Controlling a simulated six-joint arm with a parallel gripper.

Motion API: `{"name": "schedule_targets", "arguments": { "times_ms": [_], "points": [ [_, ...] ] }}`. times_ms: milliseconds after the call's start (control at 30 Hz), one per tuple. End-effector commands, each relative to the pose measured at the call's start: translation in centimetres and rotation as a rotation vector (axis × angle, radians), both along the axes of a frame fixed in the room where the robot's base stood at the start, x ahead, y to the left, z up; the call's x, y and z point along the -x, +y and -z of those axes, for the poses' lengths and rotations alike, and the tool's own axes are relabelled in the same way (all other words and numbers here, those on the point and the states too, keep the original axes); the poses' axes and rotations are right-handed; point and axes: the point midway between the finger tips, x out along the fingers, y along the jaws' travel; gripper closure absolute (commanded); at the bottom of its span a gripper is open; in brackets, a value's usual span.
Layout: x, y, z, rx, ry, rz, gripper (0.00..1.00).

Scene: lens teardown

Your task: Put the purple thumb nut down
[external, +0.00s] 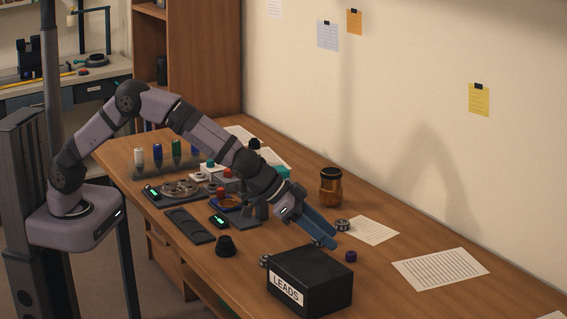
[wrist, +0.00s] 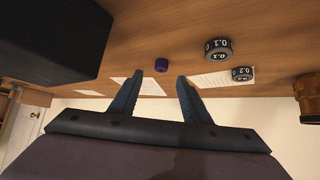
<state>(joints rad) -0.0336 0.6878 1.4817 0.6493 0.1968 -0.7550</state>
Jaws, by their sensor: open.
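The purple thumb nut (external: 351,256) rests on the wooden table near the LEADS box, and it also shows in the wrist view (wrist: 162,64). My gripper (external: 325,241) is open and empty, with its two blue fingers spread. In the external view the nut stands a little to the right of and below the fingertips. In the wrist view the nut appears just beyond the open fingertips (wrist: 160,76), between their lines and apart from both.
A black LEADS box (external: 315,278) stands close in front, also at the left of the wrist view (wrist: 55,40). Dark cylinders marked 0.1 (wrist: 218,49) and 0.2 (wrist: 242,74) stand near the fingers. An amber jar (external: 331,188) stands behind. Paper sheets (external: 440,269) lie to the right.

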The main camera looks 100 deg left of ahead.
Motion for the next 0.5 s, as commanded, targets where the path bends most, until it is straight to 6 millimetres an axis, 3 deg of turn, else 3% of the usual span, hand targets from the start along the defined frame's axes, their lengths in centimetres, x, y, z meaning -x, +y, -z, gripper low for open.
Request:
{"name": "schedule_targets", "arguments": {
  "times_ms": [500],
  "points": [
    [-1.5, 0.4, 1.2, -0.003, 0.002, 0.001, 0.57]
  ]
}}
